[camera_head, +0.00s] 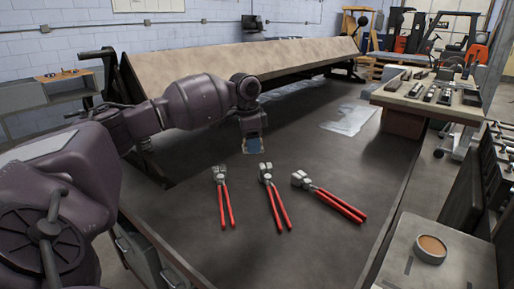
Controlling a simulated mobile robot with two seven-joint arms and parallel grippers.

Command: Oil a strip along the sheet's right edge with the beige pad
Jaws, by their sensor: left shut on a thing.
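A wide dark flat surface (300,165) fills the middle of the view; I cannot tell the sheet from the bench top. A pale, shiny patch (345,122) lies towards its far right. My left gripper (252,136) is above the surface, left of the patch, pointing down. It is shut on a small flat piece (253,146), which looks blue-grey with a beige rim; it may be the beige pad, but it is too small to be sure. I cannot tell whether it touches the surface. My right gripper is out of view.
Several red-handled pliers (276,205) lie on the surface near the front. A round dish (430,248) with orange-brown content stands on a grey stand at front right. A long beige beam (240,65) borders the back. A tool table (425,100) stands at back right.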

